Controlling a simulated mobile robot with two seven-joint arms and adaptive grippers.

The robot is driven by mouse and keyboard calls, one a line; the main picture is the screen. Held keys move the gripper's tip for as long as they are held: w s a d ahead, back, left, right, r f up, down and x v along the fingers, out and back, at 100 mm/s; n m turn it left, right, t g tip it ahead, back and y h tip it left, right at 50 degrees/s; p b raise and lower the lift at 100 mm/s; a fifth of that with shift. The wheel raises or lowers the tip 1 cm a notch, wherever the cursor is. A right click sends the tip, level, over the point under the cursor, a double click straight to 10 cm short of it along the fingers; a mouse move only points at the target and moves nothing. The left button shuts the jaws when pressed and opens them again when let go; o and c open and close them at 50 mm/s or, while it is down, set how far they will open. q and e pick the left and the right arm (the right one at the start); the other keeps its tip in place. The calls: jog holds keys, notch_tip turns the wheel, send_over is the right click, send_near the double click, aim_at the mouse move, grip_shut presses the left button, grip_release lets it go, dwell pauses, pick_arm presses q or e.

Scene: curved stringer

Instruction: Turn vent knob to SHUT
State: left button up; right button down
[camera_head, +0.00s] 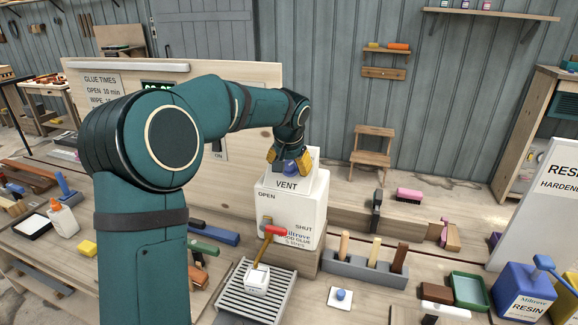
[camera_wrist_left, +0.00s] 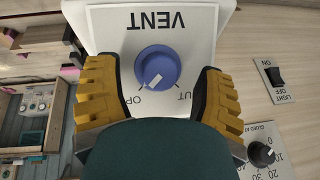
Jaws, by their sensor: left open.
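The blue vent knob (camera_wrist_left: 157,66) sits on a white panel marked VENT, on top of the white glue container (camera_head: 291,207). It also shows in the head view (camera_head: 291,167), partly covered by my gripper. In the wrist view its white pointer mark leans to the lower left, towards the partly hidden label "OP"; "UT" shows at the lower right. My left gripper (camera_wrist_left: 158,92) is open, with one yellow finger on each side of the knob and a visible gap on both sides. It also shows in the head view (camera_head: 289,160). My right gripper is not in view.
A backboard with a light switch (camera_wrist_left: 277,77) rises behind.

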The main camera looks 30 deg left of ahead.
pick_arm(q)
jog(key=shift+w+a+f, duration=0.1)
jog(key=shift+w+f, duration=0.1)
jog(key=shift+f, duration=0.25)
grip_shut()
jog(key=shift+n, duration=0.3)
jog(key=n+h, duration=0.1)
jog(key=n, duration=0.2)
jog(key=shift+s+h, duration=0.1)
jog(key=shift+h, duration=0.3)
jog(key=n, duration=0.2)
jog(key=n+t+h, duration=0.1)
jog(key=n, duration=0.1)
jog(key=shift+a+f+h, duration=0.1)
jog(key=shift+h, duration=0.2)
jog(key=n+t+h, duration=0.1)
jog(key=n, duration=0.3)
jog(key=shift+n+t+h+b, duration=0.5)
jog(key=shift+n+t+b, duration=0.25)
jog(key=shift+n, duration=1.05)
